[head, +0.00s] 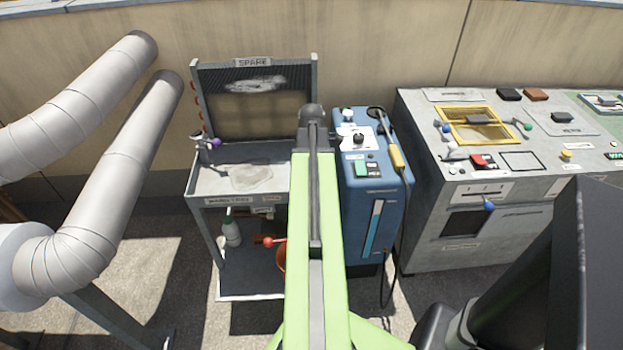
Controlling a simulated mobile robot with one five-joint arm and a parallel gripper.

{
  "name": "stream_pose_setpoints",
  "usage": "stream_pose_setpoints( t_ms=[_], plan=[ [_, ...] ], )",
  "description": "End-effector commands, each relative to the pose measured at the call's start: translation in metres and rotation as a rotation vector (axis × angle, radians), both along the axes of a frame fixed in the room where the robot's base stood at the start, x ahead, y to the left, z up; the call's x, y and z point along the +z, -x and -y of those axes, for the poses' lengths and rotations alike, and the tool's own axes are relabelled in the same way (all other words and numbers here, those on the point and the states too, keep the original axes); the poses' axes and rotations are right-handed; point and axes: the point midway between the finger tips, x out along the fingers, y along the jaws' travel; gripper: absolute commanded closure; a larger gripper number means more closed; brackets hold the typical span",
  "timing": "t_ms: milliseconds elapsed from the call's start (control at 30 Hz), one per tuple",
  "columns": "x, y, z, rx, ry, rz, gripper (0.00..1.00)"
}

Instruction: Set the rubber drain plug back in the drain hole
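I cannot make out the rubber drain plug or the drain hole in the head view. A grey metal stand (207,180) with a shallow top tray stands left of centre, with a pale grey patch (252,178) on its top. A small tap with a purple knob (215,143) sits at the tray's back left. My green arm reaches forward up the middle of the picture and covers the right part of the stand. My gripper's fingers do not show, so I cannot see what they hold.
A bottle (231,232), a red-knobbed lever (270,241) and part of an orange bucket (281,258) show under the tray. A blue machine (385,215) with a hose stands right of the arm. A grey control console (430,170) stands farther right. Large silver pipes (115,165) fill the left.

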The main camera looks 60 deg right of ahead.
Motion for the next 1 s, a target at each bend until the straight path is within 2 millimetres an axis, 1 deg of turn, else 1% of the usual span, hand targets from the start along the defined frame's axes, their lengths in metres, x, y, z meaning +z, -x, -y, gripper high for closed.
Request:
stream_pose_setpoints(
  t_ms=[567,600,767,1000],
  plan=[
    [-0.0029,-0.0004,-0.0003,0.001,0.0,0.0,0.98],
    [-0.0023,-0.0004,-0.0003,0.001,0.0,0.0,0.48],
    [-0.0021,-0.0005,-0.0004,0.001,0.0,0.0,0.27],
    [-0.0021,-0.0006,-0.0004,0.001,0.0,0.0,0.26]
  ],
)
